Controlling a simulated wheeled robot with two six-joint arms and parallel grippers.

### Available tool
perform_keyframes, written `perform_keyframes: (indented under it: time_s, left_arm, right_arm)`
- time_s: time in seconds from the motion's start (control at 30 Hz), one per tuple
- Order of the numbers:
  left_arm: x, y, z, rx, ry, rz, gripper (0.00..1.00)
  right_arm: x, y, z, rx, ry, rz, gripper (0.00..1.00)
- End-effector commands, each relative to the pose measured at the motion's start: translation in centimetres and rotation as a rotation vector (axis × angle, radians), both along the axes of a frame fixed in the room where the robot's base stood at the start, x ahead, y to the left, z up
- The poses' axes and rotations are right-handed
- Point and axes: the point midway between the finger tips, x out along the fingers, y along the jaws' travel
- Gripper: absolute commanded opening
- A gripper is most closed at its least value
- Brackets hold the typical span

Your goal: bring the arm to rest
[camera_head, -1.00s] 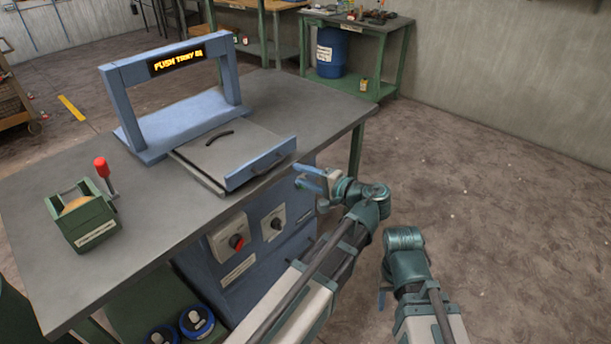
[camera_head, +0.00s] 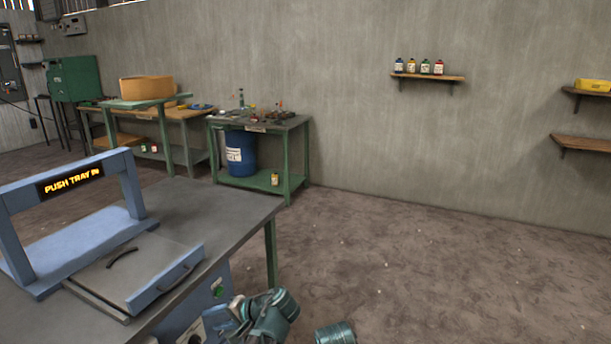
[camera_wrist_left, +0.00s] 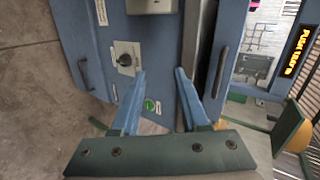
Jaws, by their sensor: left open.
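My left gripper (camera_head: 218,320) is at the bottom of the head view, beside the front of the blue-framed bench, with my teal wrist to its right. In the left wrist view its two blue fingers (camera_wrist_left: 161,76) are spread apart with nothing between them. A dial and a green button (camera_wrist_left: 151,105) on the blue panel show beyond them. The flat tray (camera_head: 130,262) with a blue front and handle sits on the bench top, apart from the gripper. Of my right arm only a teal joint shows at the bottom edge; its gripper is out of view.
A blue arch (camera_head: 70,181) with a lit "PUSH TRAY" sign stands on the grey bench top (camera_head: 225,210). A green side table (camera_head: 262,122) with a blue drum (camera_head: 240,152) stands by the wall. The floor (camera_head: 430,260) to the right is clear.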

Motion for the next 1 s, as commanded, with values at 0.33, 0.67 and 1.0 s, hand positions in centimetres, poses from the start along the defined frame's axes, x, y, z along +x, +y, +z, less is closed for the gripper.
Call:
perform_keyframes:
  time_s: [0.33, 0.67, 1.0]
  left_arm:
    - [-6.2, -3.1, -8.4, -0.610, 0.091, 0.142, 0.44]
    - [-8.6, -7.0, -10.0, -0.930, 0.114, 0.203, 0.44]
    - [-10.6, -12.3, -10.1, -0.944, 0.212, 0.125, 0.44]
  right_arm:
    - [0.0, 0.0, 0.0, 0.000, 0.000, 0.000, 0.50]
    - [0.0, 0.0, 0.0, 0.000, 0.000, 0.000, 0.50]
    - [0.0, 0.0, 0.0, 0.000, 0.000, 0.000, 0.50]
